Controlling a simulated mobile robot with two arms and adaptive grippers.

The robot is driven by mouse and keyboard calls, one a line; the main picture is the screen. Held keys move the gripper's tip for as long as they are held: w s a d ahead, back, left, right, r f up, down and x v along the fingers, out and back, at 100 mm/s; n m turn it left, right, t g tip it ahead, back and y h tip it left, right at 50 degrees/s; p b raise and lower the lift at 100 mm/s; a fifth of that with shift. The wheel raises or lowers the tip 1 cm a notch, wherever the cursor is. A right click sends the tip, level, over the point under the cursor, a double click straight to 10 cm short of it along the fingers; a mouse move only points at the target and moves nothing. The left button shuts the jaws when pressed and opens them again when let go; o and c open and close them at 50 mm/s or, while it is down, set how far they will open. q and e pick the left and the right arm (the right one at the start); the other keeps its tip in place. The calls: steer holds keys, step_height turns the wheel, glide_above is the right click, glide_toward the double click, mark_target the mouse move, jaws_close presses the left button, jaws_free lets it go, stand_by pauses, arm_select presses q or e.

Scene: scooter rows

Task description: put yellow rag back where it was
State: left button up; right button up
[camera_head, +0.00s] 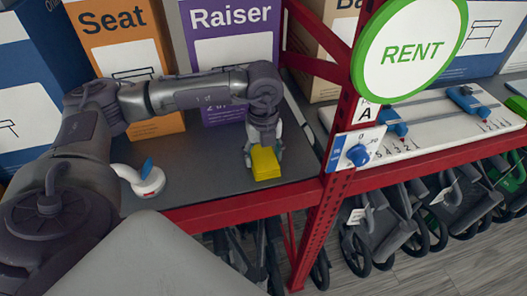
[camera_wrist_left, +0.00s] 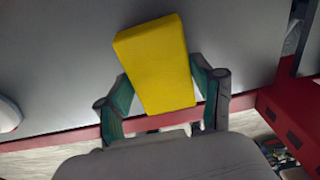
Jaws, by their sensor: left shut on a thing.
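The yellow rag (camera_head: 265,163) is a folded block shape at the front right part of the grey shelf, near the red front edge. My left gripper (camera_head: 266,148) points down at it from above and is shut on it. In the left wrist view the rag (camera_wrist_left: 158,62) sits between the two fingers of the gripper (camera_wrist_left: 165,104), with most of it sticking out past the fingertips. I cannot tell whether the rag touches the shelf. My right gripper is not in view.
The grey shelf (camera_head: 215,170) has free room left of the rag. A white, blue-topped device (camera_head: 150,182) stands there. Orange Seat (camera_head: 125,45) and purple Raiser (camera_head: 235,50) boxes stand behind.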

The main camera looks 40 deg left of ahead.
arm_select(q)
steer(key=shift+f, duration=0.1)
steer(key=o, duration=1.1)
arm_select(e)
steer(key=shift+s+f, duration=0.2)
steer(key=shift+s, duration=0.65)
